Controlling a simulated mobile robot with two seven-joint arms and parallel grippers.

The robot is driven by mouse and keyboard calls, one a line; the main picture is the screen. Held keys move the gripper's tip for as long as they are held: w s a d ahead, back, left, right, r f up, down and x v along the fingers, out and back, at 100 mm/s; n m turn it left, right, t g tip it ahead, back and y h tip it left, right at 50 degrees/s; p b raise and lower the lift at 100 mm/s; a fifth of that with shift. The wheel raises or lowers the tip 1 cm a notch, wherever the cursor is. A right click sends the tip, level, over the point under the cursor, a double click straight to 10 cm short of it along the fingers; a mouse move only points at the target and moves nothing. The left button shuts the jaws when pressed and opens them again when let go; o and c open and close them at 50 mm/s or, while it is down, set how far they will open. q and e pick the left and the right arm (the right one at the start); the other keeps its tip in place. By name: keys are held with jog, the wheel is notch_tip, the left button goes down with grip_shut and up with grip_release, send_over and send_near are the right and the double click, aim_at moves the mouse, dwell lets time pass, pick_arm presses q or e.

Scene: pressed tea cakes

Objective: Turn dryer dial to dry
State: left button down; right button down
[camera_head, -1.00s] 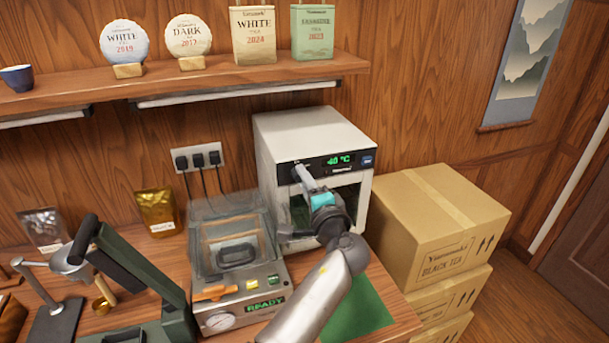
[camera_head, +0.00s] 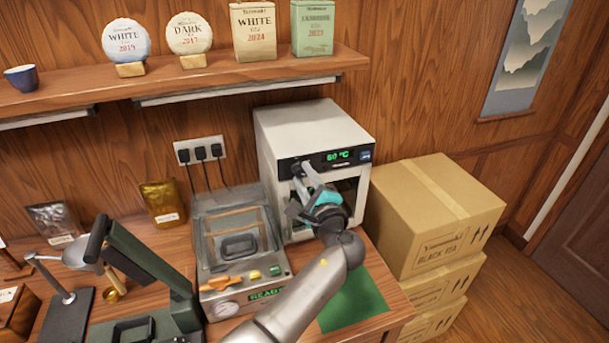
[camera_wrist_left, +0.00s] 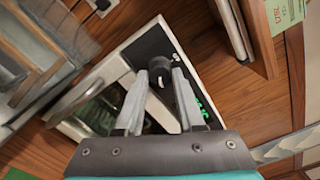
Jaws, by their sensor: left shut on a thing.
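The dryer (camera_head: 300,125) is a white box with a dark front panel, at the back of the counter. Its green display (camera_head: 337,156) reads about 60 °C in the head view. My left gripper (camera_head: 302,167) reaches the left end of that panel. In the left wrist view its two fingers are shut on the black round dial (camera_wrist_left: 160,70), one finger on each side. The fingers hide most of the dial in the head view, and I cannot read its marks. My right gripper is not in view.
A clear-lidded machine (camera_head: 237,250) with a READY display stands left of the dryer. Stacked cardboard boxes (camera_head: 435,210) stand to the right. A shelf (camera_head: 200,78) with tea packs runs above. A green mat (camera_head: 355,302) lies in front of the dryer.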

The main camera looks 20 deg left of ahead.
pick_arm(q)
jog(key=shift+r, duration=0.1)
dwell(0.3)
jog(key=c, duration=0.5)
grip_release()
jog(key=shift+c, duration=0.2)
